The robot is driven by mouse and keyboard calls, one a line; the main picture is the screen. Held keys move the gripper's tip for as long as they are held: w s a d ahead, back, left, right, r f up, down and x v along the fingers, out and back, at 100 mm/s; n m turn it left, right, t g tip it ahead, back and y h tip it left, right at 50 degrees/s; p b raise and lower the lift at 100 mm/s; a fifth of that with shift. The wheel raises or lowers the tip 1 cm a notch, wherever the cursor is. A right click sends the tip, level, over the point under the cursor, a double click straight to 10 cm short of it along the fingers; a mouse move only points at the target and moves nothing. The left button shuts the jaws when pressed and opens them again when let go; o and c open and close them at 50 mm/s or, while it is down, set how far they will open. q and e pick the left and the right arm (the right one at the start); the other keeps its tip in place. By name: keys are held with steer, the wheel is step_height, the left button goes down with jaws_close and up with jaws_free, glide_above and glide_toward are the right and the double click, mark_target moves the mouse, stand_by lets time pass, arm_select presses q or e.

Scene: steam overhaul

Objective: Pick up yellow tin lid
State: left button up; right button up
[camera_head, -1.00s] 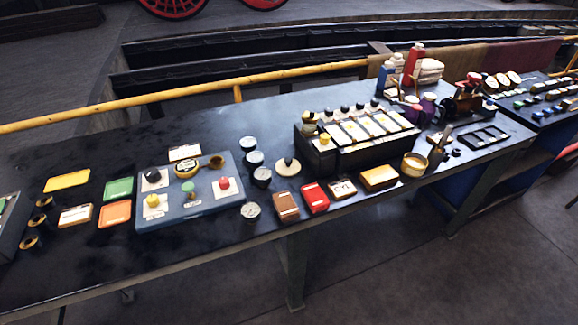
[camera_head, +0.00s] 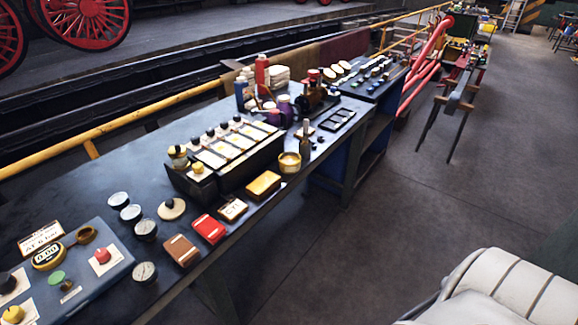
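A small yellow rectangular tin (camera_head: 264,185) lies near the front edge of the dark workbench (camera_head: 225,258), at the end of a row of tins. A white tin (camera_head: 232,209), a red tin (camera_head: 209,229) and a brown tin (camera_head: 182,250) lie to its left. I cannot tell whether the yellow tin's top is a separate lid. The flat yellow rectangular piece seen earlier at the bench's left end is out of view. Neither of my grippers is in view.
A blue-grey panel with knobs (camera_head: 98,287) and several gauges (camera_head: 145,271) are at the left. Open floor (camera_head: 400,215) is to the right, with a pale ribbed seat-like shape (camera_head: 505,285).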

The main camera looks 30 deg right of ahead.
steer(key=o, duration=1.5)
